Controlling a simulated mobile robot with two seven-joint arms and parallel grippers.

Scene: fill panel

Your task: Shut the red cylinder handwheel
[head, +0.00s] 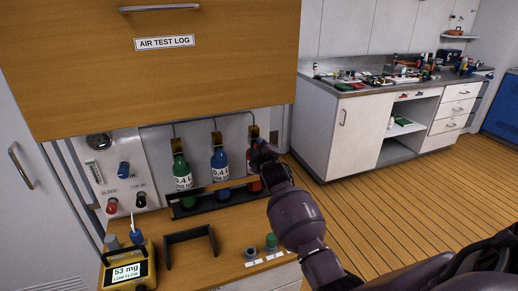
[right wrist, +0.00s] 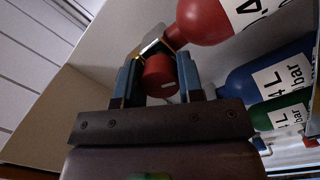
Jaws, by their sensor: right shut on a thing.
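The red cylinder (head: 254,184) stands at the right end of a row of three in the head view, mostly hidden behind my right gripper (head: 260,153). In the right wrist view the red cylinder (right wrist: 205,20) shows at the top, with its red handwheel (right wrist: 160,78) below its neck. The handwheel sits between the two fingers of my right gripper (right wrist: 159,80), which is shut on it. A small white mark shows on the handwheel. My left gripper is not in view.
A blue cylinder (head: 220,164) and a green cylinder (head: 181,170) stand left of the red one behind a dark rail (head: 212,206). The wooden flap (head: 230,90) labelled AIR TEST LOG hangs above. A yellow meter (head: 128,269) and a black bracket (head: 190,238) are on the counter.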

